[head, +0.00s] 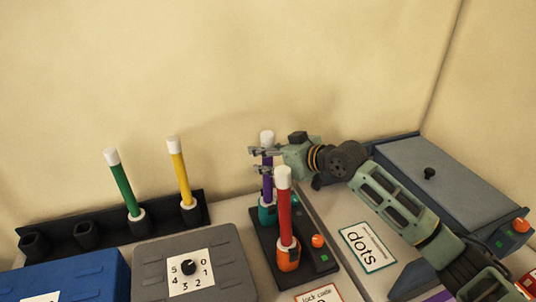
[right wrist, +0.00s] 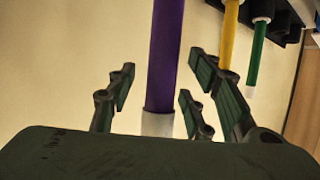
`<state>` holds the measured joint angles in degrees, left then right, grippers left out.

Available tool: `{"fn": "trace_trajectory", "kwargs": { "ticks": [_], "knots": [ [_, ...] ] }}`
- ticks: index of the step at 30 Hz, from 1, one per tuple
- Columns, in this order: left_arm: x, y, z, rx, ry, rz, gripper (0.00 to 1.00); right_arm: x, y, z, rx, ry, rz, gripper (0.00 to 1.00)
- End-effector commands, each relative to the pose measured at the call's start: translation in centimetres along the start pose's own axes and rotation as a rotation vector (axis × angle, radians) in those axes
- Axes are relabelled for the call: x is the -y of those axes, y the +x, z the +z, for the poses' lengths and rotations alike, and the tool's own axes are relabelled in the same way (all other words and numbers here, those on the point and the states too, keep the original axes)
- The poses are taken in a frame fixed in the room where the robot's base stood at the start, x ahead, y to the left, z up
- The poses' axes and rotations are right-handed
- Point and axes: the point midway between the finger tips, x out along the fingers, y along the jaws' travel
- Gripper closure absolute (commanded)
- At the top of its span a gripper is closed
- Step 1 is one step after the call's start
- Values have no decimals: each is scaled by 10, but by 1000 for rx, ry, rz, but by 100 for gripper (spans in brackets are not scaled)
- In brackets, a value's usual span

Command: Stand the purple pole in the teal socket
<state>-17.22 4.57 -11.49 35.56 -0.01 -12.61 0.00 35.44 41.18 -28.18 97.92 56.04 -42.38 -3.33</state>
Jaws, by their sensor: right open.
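The purple pole (head: 266,178) has a white cap and stands upright in the teal socket (head: 266,214) on a dark base. The red pole in front hides part of it and part of the socket. My right gripper (head: 257,161) is open, with its fingers around the upper part of the pole. In the right wrist view, the purple pole (right wrist: 166,50) runs between the open fingers of the gripper (right wrist: 160,84), with visible gaps on both sides. My left gripper is not in view.
A red pole (head: 284,210) stands in an orange socket (head: 288,256) close in front. Green (head: 123,188) and yellow (head: 179,172) poles stand in a black rack (head: 61,235) on the left.

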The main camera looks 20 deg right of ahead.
Motion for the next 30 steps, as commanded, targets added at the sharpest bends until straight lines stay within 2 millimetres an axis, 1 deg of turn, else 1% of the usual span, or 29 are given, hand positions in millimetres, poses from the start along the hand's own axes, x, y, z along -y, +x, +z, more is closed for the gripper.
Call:
{"fn": "trace_trajectory", "kwargs": {
  "ticks": [5,8,11,18,21,25,30],
  "knots": [
    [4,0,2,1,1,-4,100,0,-1,1,2,0,0,53],
    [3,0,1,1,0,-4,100,-1,-7,1,1,0,1,53],
    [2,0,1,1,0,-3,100,-1,-21,2,2,-2,2,53],
    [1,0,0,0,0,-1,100,-2,-74,2,5,-3,3,53],
    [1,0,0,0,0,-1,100,0,-93,2,4,-4,1,53],
    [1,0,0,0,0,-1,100,-1,-110,2,4,0,2,53],
    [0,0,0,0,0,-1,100,0,-119,1,2,0,0,53]
  ]
}}
